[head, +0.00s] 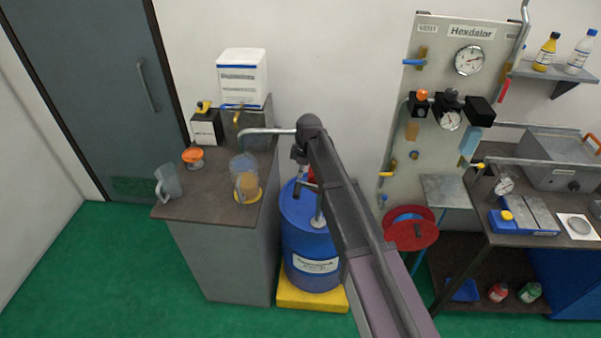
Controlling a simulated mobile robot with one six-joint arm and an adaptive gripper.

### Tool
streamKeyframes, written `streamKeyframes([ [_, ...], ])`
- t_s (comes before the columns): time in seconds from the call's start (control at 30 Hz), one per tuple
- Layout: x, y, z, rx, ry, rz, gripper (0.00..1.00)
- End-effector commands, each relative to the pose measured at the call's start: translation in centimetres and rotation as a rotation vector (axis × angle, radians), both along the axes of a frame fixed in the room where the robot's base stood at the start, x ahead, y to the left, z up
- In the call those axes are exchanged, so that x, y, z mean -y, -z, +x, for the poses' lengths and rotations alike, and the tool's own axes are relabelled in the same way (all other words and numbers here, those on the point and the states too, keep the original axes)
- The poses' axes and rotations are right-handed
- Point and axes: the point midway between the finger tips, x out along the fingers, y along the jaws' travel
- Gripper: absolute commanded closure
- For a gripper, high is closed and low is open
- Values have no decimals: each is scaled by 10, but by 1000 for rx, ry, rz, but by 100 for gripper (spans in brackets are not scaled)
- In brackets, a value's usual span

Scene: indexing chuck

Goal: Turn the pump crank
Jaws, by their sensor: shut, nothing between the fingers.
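A blue drum (307,238) stands on a yellow base (311,292) beside the grey cabinet. A grey spout pipe (268,131) reaches left from above the drum and bends down over a clear jug (245,176) on the cabinet top. A small red part (312,175) shows above the drum lid; I cannot tell whether it belongs to the crank. My arm crosses in front of the pump and hides most of it, and I cannot make out the crank. My gripper (299,157) is partly seen as dark parts above the drum, shut and empty.
A gauge panel (425,150) and red hose reel (411,232) stand right of the drum. Green floor (110,270) is clear at left.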

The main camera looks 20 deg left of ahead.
Motion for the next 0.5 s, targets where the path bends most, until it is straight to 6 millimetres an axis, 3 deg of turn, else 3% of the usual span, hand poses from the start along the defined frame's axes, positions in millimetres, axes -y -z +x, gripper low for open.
streamKeyframes([
  [0.5, -5, 44, -1, 0, 0, 0, 100],
])
